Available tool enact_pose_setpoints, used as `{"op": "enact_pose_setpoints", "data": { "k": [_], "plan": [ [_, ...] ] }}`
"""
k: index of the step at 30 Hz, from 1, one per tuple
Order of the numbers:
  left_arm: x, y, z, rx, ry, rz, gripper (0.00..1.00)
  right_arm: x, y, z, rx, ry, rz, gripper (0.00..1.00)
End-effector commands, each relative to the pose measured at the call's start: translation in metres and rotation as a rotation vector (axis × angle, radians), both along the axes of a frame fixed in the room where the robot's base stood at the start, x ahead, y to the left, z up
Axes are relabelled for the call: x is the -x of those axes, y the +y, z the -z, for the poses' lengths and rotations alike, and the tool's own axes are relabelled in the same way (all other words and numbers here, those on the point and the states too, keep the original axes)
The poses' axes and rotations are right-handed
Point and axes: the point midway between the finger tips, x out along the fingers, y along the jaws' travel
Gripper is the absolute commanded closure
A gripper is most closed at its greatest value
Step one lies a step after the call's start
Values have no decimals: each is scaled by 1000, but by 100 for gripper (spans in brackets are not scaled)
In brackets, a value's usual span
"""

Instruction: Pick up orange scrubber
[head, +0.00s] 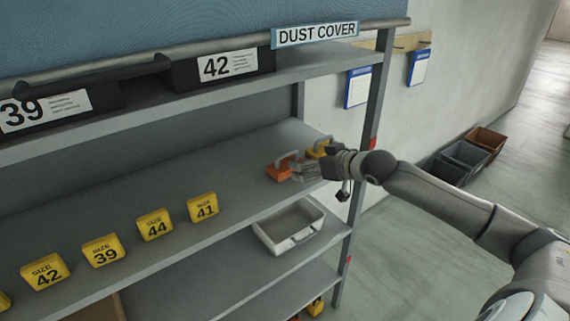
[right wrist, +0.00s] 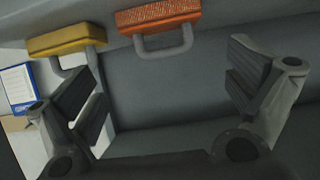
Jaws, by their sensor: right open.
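The orange scrubber (head: 279,171) with a grey loop handle sits near the right end of the middle shelf. In the right wrist view, the orange scrubber (right wrist: 158,15) is at the top, its handle pointing down toward the space between my fingers. My right gripper (head: 299,172) reaches in from the right. Its fingers (right wrist: 165,75) are spread wide and empty, and the scrubber appears beyond the fingertips. A yellow scrubber (head: 318,149) stands beside the orange one, partly behind my gripper. It also shows in the wrist view (right wrist: 66,40). My left gripper is out of view.
Several yellow size blocks, such as size 41 (head: 202,207), line the middle shelf's front. A white tray (head: 289,227) sits on the shelf below. A rack post (head: 369,140) stands close to my right gripper.

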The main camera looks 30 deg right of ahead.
Motion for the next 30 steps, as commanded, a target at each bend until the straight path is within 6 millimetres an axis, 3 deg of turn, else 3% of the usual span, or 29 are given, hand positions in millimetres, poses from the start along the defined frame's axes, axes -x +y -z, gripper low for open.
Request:
{"op": "enact_pose_setpoints", "data": {
  "k": [5,16,24,30],
  "plan": [
    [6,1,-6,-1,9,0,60,-19,2,6,-5,-3,1,0],
    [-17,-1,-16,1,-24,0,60,-39,5,12,-3,-1,-1,0],
    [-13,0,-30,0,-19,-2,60,-71,8,22,-3,0,-1,0],
    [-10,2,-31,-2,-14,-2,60,-80,9,28,1,0,-2,0]
  ]
}}
